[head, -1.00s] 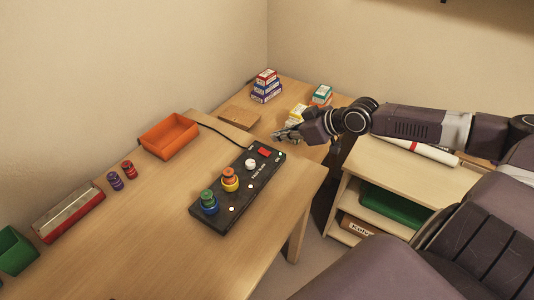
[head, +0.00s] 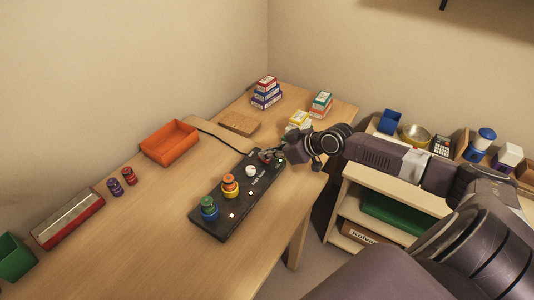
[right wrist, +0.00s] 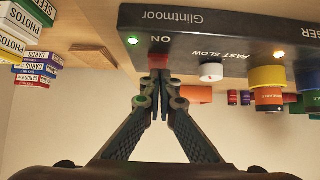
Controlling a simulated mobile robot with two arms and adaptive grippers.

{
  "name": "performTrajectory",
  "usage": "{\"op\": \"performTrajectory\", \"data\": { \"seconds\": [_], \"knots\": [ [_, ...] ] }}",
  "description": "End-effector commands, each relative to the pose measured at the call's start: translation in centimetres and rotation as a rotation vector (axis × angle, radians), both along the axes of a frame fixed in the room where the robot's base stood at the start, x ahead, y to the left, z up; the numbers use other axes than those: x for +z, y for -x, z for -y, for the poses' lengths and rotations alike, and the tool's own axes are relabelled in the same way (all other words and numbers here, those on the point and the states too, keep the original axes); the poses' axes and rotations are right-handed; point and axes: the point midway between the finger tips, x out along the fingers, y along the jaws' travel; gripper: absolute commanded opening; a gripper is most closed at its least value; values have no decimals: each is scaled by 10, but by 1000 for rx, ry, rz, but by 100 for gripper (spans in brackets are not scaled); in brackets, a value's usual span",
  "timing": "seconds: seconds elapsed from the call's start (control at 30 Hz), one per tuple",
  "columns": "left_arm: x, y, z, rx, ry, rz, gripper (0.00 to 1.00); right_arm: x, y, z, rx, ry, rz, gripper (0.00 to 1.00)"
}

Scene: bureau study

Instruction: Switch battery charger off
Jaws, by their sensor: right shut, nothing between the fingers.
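The battery charger (head: 222,213) is a long black box on the desk, with a cable at its far end. In the right wrist view its panel (right wrist: 215,20) appears upside down. The red switch (right wrist: 158,61) is beside the word ON, and a green lamp (right wrist: 133,41) is lit near it. My right gripper (head: 273,156) is shut and empty at the charger's far end. In the right wrist view its fingertips (right wrist: 160,78) are at the red switch and partly hide it; I cannot tell whether they touch. My left gripper is not in view.
The charger also carries a white knob (head: 251,170), a yellow-and-orange stack (head: 230,186) and a blue-and-green stack (head: 209,209). An orange tray (head: 170,143), a cork mat (head: 239,123) and small boxes (head: 266,93) stand around.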

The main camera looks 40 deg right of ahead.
Motion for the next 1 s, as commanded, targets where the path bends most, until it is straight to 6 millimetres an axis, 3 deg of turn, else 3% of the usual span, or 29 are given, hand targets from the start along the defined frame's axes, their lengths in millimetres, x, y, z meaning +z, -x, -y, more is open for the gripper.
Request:
{"op": "performTrajectory", "data": {
  "seconds": [0.3, 0.63, 1.0],
  "knots": [
    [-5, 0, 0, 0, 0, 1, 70, -7, -4, -1, -1, -2, 1, 0],
    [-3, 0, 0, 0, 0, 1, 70, -6, -4, -1, 0, -1, -2, 0],
    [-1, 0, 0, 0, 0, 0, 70, 0, -17, -7, -1, -1, 0, 0]
  ]
}}
